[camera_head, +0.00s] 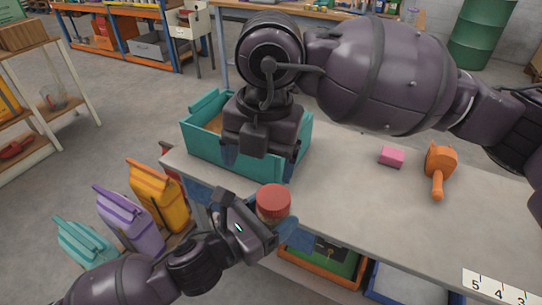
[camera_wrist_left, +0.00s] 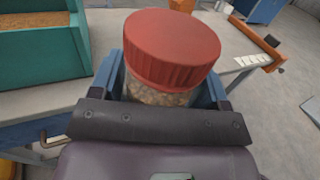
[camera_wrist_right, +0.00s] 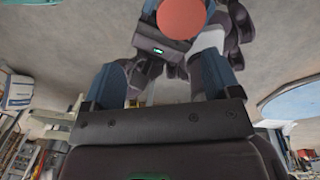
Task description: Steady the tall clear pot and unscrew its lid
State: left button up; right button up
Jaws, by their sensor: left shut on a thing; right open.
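The tall clear pot (camera_wrist_left: 155,95) has a ribbed red lid (camera_head: 273,199) seated on its top and grainy brown contents. In the left wrist view the red lid (camera_wrist_left: 172,48) faces me, and the pot stands between the blue fingers. My left gripper (camera_head: 268,228) is shut around the pot's body below the lid, near the bench's front edge. Most of the pot is hidden by that gripper. My right gripper (camera_head: 260,160) is open and empty, fingers down, above and behind the pot. In the right wrist view the lid (camera_wrist_right: 181,18) shows beyond the open fingers (camera_wrist_right: 158,80).
A teal crate (camera_head: 194,153) with brown contents stands on the grey bench (camera_head: 360,205) behind my right gripper. A pink block (camera_head: 391,157) and an orange tool (camera_head: 438,170) lie on the right. Teal, purple and yellow sacks (camera_head: 129,216) stand at the left. The bench middle is clear.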

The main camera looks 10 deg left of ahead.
aim_at(271, 196)
jog(key=shift+w+d+m+h, duration=0.25)
jog(key=shift+d+m+h, duration=0.35)
jog(key=shift+d+m, duration=0.25)
jog(key=shift+f+m, duration=0.15)
jog(key=shift+m, duration=0.2)
jog(key=shift+f, duration=3.9)
jog(key=shift+c, duration=0.3)
